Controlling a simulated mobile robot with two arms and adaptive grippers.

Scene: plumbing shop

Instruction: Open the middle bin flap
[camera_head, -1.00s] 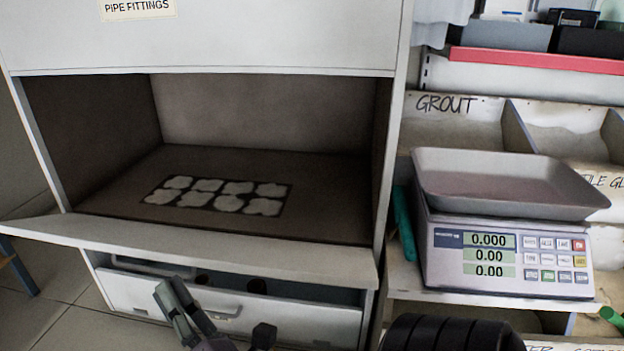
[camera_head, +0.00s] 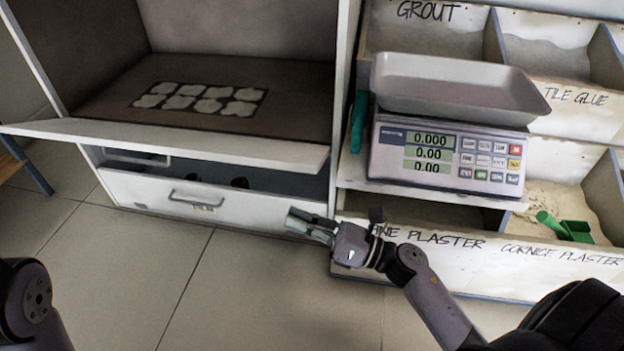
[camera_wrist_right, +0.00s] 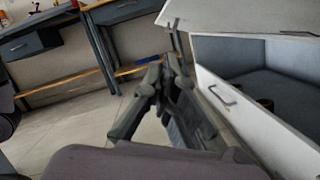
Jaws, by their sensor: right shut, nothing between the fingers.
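The white cabinet has a large open bin (camera_head: 240,60) with a white panel (camera_head: 200,142) sloping outward along its lower edge. Below it, a white front with a bar handle (camera_head: 197,206) stands out from the cabinet, with a dark gap and round dark things behind its top edge. It also shows in the right wrist view (camera_wrist_right: 245,115). My right gripper (camera_head: 305,224) is shut and empty, to the right of that handle and in front of the cabinet's lower right corner. In the wrist view its fingers (camera_wrist_right: 158,80) are apart from the handle. My left gripper is out of view.
A scale (camera_head: 450,140) stands on the shelf right of the cabinet. Plaster bins (camera_head: 480,260) and a green scoop (camera_head: 565,228) are at the right. The tiled floor (camera_head: 150,270) before the cabinet is clear. A bench (camera_wrist_right: 50,50) shows in the wrist view.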

